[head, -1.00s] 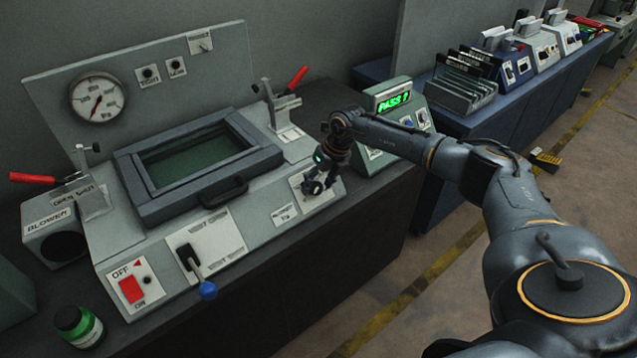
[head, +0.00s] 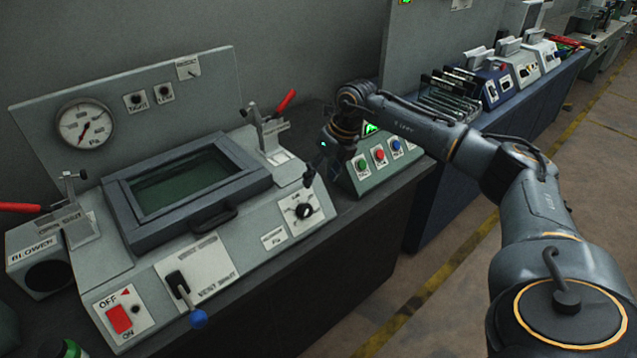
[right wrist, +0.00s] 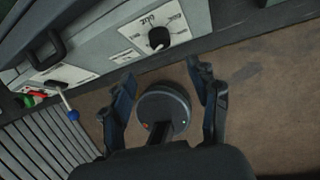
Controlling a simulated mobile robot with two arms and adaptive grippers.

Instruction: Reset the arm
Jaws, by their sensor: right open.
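My right arm comes in from the right in the head view. Its gripper (head: 318,165) hangs above the right end of the grey frame machine (head: 240,262), above and apart from the black rotary knob (head: 304,211). In the right wrist view the two fingers of the right gripper (right wrist: 160,90) are spread apart with nothing between them. The knob also shows there (right wrist: 158,37), beyond the fingertips. My left gripper is in neither view.
The machine has a framed window (head: 185,180), red-handled clamps (head: 285,101), a blue-tipped lever (head: 197,318) and a red switch (head: 120,318). A green button box (head: 375,165) stands close behind the gripper. The floor (head: 440,310) at right is clear.

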